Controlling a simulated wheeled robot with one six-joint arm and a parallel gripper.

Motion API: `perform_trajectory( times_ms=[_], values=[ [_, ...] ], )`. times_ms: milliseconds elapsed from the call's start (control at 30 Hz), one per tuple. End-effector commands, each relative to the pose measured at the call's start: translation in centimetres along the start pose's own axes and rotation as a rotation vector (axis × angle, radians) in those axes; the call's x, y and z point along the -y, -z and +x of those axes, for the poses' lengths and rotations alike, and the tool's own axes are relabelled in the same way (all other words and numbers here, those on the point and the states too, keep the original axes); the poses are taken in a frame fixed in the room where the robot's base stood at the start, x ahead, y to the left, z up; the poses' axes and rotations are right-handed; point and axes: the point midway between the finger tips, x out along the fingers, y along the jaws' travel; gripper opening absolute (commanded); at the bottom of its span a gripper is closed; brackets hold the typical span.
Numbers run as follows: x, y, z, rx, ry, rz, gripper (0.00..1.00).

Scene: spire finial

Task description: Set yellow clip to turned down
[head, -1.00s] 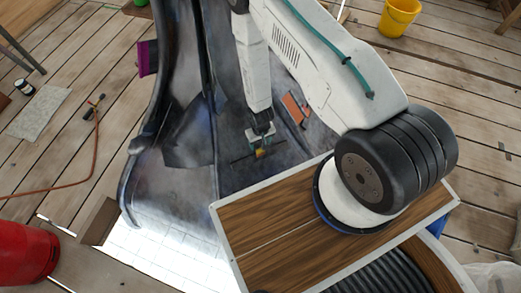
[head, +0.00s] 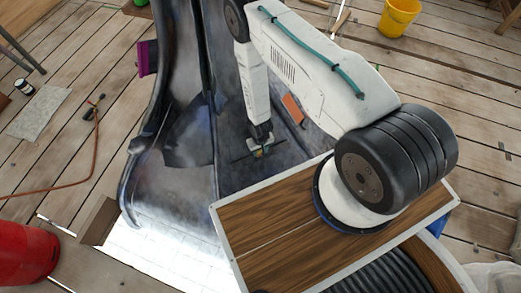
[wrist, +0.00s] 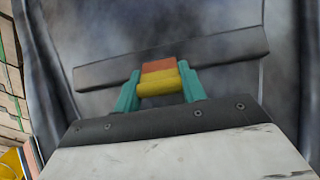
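The yellow clip (wrist: 160,86) is in the middle of the wrist view, between the two teal fingers of my gripper (wrist: 158,90). Its near face is yellow and its upper face is orange. The fingers appear to press on its two sides. A dark flat bar (wrist: 228,50) runs crosswise just behind the clip; I cannot tell how the clip joins it. In the head view my gripper (head: 260,149) is low on the dark grey curved shell, at the thin bar, and mostly hides the clip.
An orange plate (head: 293,108) lies on the shell to the right of my forearm.

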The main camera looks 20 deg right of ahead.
Motion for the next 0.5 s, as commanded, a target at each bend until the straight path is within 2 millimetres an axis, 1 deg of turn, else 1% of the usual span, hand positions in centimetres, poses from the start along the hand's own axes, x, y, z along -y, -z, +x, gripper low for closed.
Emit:
perform_trajectory(
  times_ms=[33,67,267,400,500],
  values=[
    [0.00,0.00,-0.01,0.000,0.000,0.000,0.21],
    [0.00,-0.01,-0.01,0.000,0.000,0.000,0.18],
    [-0.13,0.16,0.04,0.015,-0.006,0.002,0.18],
    [-0.40,0.53,0.17,0.078,-0.014,0.004,0.18],
    [-0.22,0.80,0.26,0.141,-0.001,0.006,0.18]
  ],
)
